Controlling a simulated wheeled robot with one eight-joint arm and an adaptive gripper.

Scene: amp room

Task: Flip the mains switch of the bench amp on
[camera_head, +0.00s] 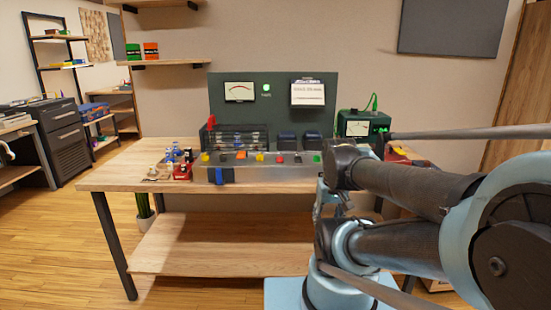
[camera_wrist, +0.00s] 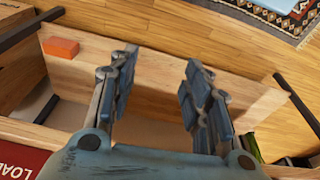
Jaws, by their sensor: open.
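The bench amp appears to be the long metal chassis (camera_head: 262,174) on the workbench, with a row of coloured knobs or buttons along its front and a dark green back panel (camera_head: 272,107) with a meter. A red lever-like part (camera_head: 211,121) stands at its left end; I cannot tell whether this is the mains switch, or its position. A green light (camera_head: 266,87) shows on the panel. My gripper (camera_wrist: 160,65) is open and empty in the wrist view, with wood surfaces and floor beyond its fingers. In the head view my arm hides the right part of the bench.
The workbench (camera_head: 120,177) has bare wood at its left end. Small bottles and a red item (camera_head: 181,172) stand left of the chassis. A green metered box (camera_head: 362,124) stands right. The wrist view shows an orange block (camera_wrist: 62,48) and a red "LOAD" surface (camera_wrist: 20,163).

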